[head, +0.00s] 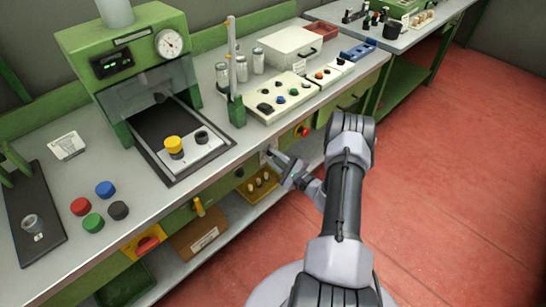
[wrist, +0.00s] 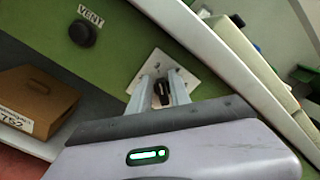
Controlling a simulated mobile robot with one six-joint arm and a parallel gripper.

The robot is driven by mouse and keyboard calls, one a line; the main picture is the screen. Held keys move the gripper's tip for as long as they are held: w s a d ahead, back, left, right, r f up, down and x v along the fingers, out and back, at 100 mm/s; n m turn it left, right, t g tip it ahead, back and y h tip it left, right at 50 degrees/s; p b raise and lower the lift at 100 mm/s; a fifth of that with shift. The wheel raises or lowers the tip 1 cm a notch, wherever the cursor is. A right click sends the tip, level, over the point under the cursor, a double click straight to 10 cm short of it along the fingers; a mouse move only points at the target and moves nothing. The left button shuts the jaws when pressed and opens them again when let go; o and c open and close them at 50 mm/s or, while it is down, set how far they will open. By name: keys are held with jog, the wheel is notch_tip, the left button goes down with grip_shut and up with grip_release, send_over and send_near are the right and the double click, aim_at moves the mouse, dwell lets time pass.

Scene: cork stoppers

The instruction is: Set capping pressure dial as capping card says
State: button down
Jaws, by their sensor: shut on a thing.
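The dial is a small black knob (wrist: 161,95) on a white square plate (wrist: 186,72) on the green bench front. My gripper (wrist: 158,84) is shut on this knob, one finger on each side, in the wrist view. In the head view my gripper (head: 272,158) reaches the bench front below the worktop edge, and the knob is hidden there. The plate's scale marks are too small to read. A white card (head: 67,145) with small print lies on the worktop at the left; I cannot read it. A round gauge (head: 169,43) sits on the green press (head: 130,62).
A black VENT knob (wrist: 82,33) is left of the plate. A red-and-yellow switch (head: 145,242) and a red knob (head: 302,131) are also on the bench front. A brown box (wrist: 38,100) stands below. Loose coloured caps (head: 105,188) lie on the worktop. Open red floor lies right.

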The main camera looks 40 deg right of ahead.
dwell(0.3)
jog(key=c, duration=1.4)
grip_release()
jog(key=shift+c, duration=0.2)
jog(key=shift+s, duration=0.1)
jog(key=s+d+p, duration=0.1)
jog(key=s+p, duration=0.3)
jog(key=s, duration=1.3)
jog(key=shift+s+d, duration=0.15)
